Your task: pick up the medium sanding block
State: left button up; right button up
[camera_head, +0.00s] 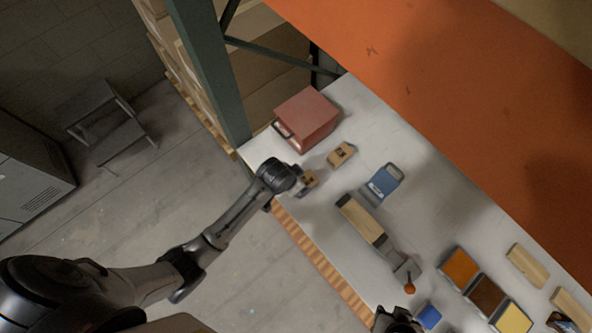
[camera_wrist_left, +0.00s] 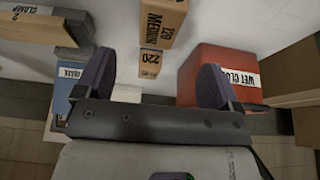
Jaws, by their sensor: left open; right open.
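The medium sanding block (camera_head: 309,179) is a small tan block near the front edge of the white shelf, partly covered by my left gripper (camera_head: 296,183) in the head view. In the left wrist view the block (camera_wrist_left: 163,22) reads "120 MEDIUM" and lies at the top, between the lines of the two fingers. My left gripper (camera_wrist_left: 153,84) is open and empty; contact with the block cannot be seen. A similar block marked 220 (camera_head: 341,154) lies farther back; it also shows in the left wrist view (camera_wrist_left: 150,63). My right gripper (camera_head: 397,322) is open, cut by the bottom edge.
A red box (camera_head: 310,117) labelled "WET CLO…" stands behind the left gripper, and a blue box (camera_head: 384,182) stands right of the blocks. A wooden clamp (camera_head: 361,220) lies in front of the blue box. A green upright (camera_head: 207,70) stands left, an orange beam (camera_head: 450,70) overhead.

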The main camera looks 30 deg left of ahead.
pick_arm(q)
jog(key=x, duration=0.5)
jog(key=shift+f, duration=0.15)
jog(key=shift+x, duration=3.05)
jog(key=c, duration=1)
